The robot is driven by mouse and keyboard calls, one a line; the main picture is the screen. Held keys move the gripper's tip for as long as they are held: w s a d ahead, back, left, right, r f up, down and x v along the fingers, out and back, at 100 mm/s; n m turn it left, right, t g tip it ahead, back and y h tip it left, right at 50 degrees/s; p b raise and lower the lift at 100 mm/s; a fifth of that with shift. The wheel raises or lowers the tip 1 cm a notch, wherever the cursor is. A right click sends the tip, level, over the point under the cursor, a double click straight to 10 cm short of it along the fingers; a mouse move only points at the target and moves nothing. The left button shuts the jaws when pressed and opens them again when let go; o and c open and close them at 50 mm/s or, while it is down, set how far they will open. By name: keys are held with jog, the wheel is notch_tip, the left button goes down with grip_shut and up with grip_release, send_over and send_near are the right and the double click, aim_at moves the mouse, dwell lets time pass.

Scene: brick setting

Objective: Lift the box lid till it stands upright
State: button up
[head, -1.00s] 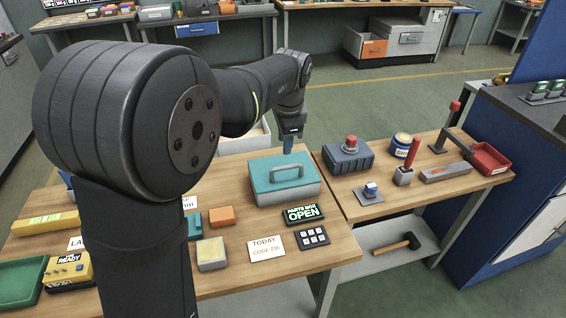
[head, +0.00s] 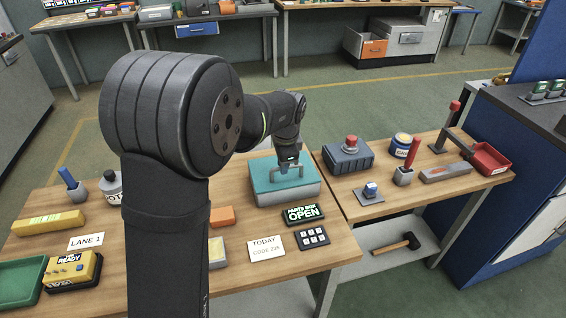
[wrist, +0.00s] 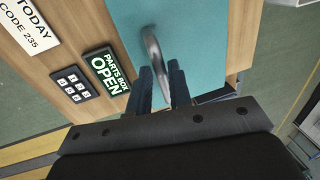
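The box (head: 289,193) is grey with a flat teal lid (head: 264,180) and a grey bar handle on top. The lid lies closed and level. My gripper (head: 289,166) is right at the handle in the head view, above the lid. In the wrist view, the fingers (wrist: 162,72) point at the teal lid (wrist: 200,35), with the handle (wrist: 152,48) running between them. The fingers look apart, with a small gap around the bar; I cannot tell whether either touches it.
A sign reading "PARTS BOX OPEN" (head: 303,213), a keypad (head: 312,238) and a "TODAY CODE 235" card (head: 266,248) lie in front of the box. A dark box with a red button (head: 349,158) stands to the right. An orange block (head: 222,216) is left.

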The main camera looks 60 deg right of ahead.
grip_shut()
jog(key=shift+r, duration=0.1)
jog(key=shift+w+d+r, duration=0.35)
jog(key=shift+r, duration=0.3)
jog(key=w+d+r, duration=0.4)
jog(key=w+d, duration=0.8)
jog(key=shift+w+r, duration=0.15)
jog(key=shift+r, duration=0.05)
jog(key=shift+d, duration=0.1)
jog(key=shift+r, duration=0.15)
